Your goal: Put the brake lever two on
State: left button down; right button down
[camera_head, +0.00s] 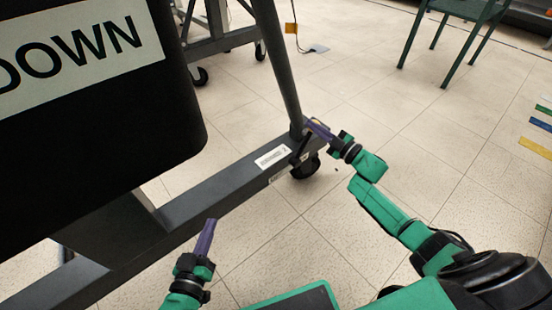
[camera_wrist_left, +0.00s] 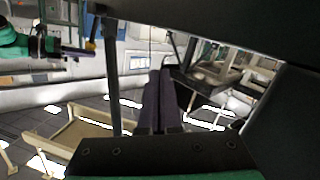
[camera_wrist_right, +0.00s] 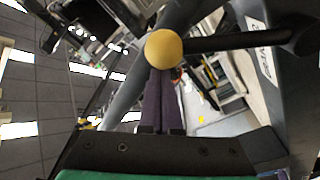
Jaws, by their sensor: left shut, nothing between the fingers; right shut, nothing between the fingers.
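The brake lever is a dark rod with a yellow ball knob (camera_wrist_right: 164,48), large in the right wrist view. The rod runs right from the knob toward the grey frame. In the head view the knob is small and partly hidden by my right gripper (camera_head: 313,124), above the caster. My right gripper (camera_wrist_right: 165,74) is shut and empty, its fingertips right at the knob; I cannot tell whether they touch. The knob also shows in the left wrist view (camera_wrist_left: 90,45). My left gripper (camera_head: 210,222) is shut and empty, pointing up beside the frame, away from the lever.
The grey frame beam (camera_head: 220,190) with a white label (camera_head: 273,157) runs diagonally to a corner post (camera_head: 277,60). A black caster (camera_head: 305,166) sits below that corner. A black box marked DOWN (camera_head: 100,120) fills the upper left.

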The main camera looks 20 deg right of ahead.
pick_arm(q)
jog(key=w+r+t, duration=0.2)
jog(key=w+r, duration=0.1)
jog(key=r, duration=0.3)
jog(key=shift+w+a+r, duration=0.2)
jog(key=shift+w+a, duration=0.05)
pick_arm(e)
jog(key=shift+w+d+f, duration=0.15)
jog(key=shift+d, duration=0.3)
pick_arm(q)
jog(key=shift+f, duration=0.1)
